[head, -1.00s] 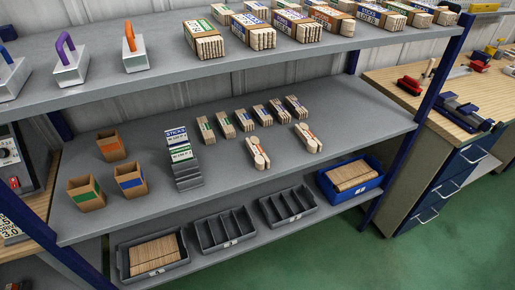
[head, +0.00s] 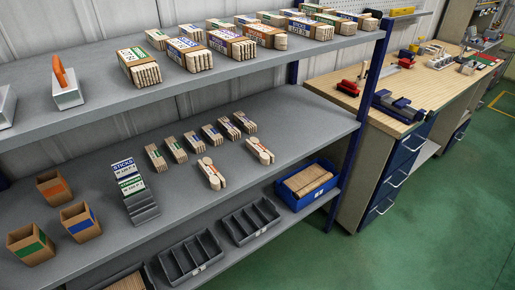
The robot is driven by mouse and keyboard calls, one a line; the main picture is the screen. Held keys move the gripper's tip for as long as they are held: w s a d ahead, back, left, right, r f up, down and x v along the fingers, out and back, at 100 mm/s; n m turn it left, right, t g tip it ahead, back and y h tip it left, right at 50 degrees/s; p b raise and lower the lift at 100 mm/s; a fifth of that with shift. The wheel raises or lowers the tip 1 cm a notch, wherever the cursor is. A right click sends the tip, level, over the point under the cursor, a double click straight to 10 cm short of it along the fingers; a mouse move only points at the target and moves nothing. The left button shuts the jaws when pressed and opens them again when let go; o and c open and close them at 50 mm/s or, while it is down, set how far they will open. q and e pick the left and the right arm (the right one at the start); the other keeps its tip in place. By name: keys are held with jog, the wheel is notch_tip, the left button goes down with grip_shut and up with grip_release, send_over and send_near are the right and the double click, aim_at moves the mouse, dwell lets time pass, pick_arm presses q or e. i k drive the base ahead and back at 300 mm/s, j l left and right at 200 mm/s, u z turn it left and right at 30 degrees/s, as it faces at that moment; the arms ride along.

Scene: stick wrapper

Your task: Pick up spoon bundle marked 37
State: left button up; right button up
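Two small spoon-shaped wooden bundles with orange-red marks lie near the front of the middle shelf: a left bundle (head: 212,174) and a right bundle (head: 260,151). Behind them is a row of several small stick bundles (head: 199,142). On the upper shelf are larger banded bundles, some with rounded ends, such as an orange-labelled one (head: 264,35) and a purple-labelled one (head: 231,43). The numbers are too small to read, so I cannot tell which bundle is marked 37. Neither of my grippers is in view.
A label holder with cards (head: 141,208) and several small cardboard boxes (head: 81,223) stand left on the middle shelf. Grey divided trays (head: 191,259) and a blue bin (head: 286,204) are below. A workbench (head: 414,109) stands right, with open green floor in front.

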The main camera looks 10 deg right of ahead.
aim_at(265, 156)
jog(key=i+l+u, duration=0.1)
jog(key=l, duration=0.35)
jog(key=i+l, duration=0.15)
jog(key=l, duration=0.3)
jog(key=i+l+u, duration=0.15)
jog(key=l, duration=0.3)
jog(key=i+l+u, duration=0.1)
jog(key=l, duration=0.4)
